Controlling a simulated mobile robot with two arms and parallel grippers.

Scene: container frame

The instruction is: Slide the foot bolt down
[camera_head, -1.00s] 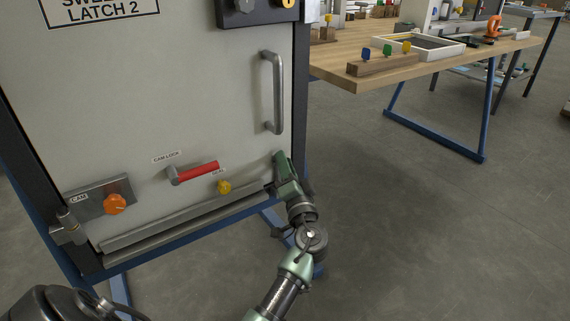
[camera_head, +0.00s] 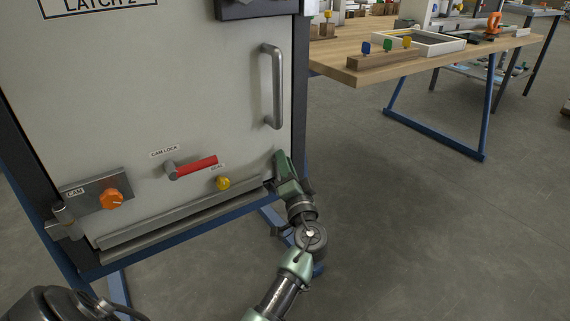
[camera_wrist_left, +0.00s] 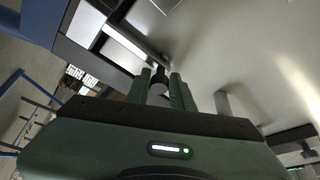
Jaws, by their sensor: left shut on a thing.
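My left gripper (camera_head: 272,186) is at the lower right corner of the grey door panel (camera_head: 130,110). In the left wrist view its two green fingers (camera_wrist_left: 161,92) are shut on a dark, round-ended piece (camera_wrist_left: 158,86), taken to be the foot bolt's knob, close to the panel's edge. The rest of the bolt is hidden in the head view by the green gripper body. My right gripper is not in view.
On the panel are a vertical handle (camera_head: 274,88), a red cam lock lever (camera_head: 195,166), a yellow knob (camera_head: 223,183), an orange cam knob (camera_head: 111,198) and a grey rail (camera_head: 180,217). A wooden bench (camera_head: 340,62) stands right; open floor (camera_head: 420,230) lies below it.

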